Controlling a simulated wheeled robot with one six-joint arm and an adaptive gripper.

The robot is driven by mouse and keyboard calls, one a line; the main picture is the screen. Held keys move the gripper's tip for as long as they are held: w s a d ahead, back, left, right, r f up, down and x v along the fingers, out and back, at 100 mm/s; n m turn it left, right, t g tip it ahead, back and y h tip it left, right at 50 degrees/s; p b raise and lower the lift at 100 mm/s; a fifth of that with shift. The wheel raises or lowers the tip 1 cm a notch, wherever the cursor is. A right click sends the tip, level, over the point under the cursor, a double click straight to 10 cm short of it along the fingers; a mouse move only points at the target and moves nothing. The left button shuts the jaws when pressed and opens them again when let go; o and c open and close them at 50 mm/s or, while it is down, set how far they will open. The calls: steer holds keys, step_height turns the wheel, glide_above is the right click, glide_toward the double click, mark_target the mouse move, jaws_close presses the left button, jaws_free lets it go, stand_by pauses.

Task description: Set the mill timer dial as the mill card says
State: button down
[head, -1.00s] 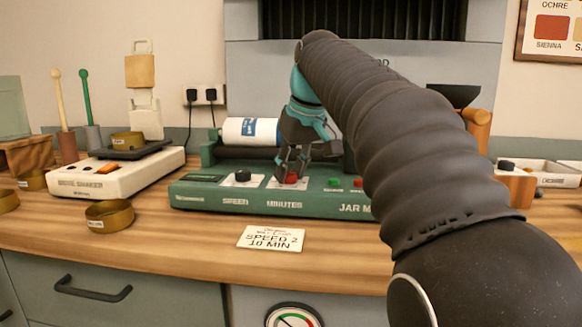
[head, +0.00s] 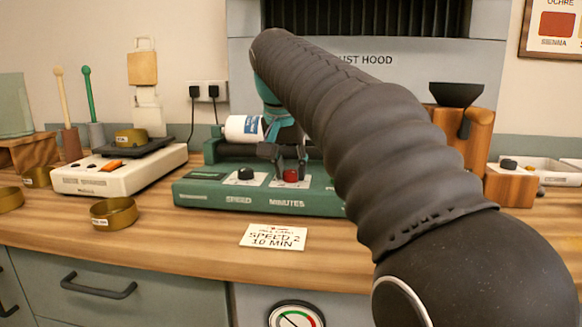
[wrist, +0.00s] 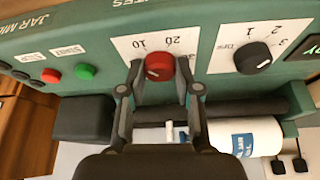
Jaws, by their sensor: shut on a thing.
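The red minutes dial (head: 290,175) sits on the front panel of the green jar mill (head: 300,203), right of the black speed dial (head: 245,174). My gripper (wrist: 159,68) has one finger on each side of the red dial (wrist: 158,66) and is shut on it. In the wrist view, which is upside down, the numbers 10 and 20 show beside this dial; its pointer is too unclear to read. The speed dial (wrist: 253,57) has marks 1, 2 and 3. The mill card (head: 273,237) lies in front of the mill and reads SPEED 2, 10 MIN.
A green button (wrist: 85,71) and a red button (wrist: 51,76) are beside the minutes dial. A white jar (wrist: 245,137) lies on the rollers. A white shaker (head: 118,170) and a brass dish (head: 114,213) stand to the left. The front counter around the card is clear.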

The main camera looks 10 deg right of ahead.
steer(key=shift+m, duration=0.7)
steer(key=shift+g+h, duration=0.3)
steer(key=c, duration=0.8)
jaws_free()
steer(key=shift+r, duration=0.1)
steer(key=v, duration=1.1)
steer(key=shift+s+r, duration=0.15)
steer(key=shift+r, duration=0.15)
steer(key=shift+a, duration=0.15)
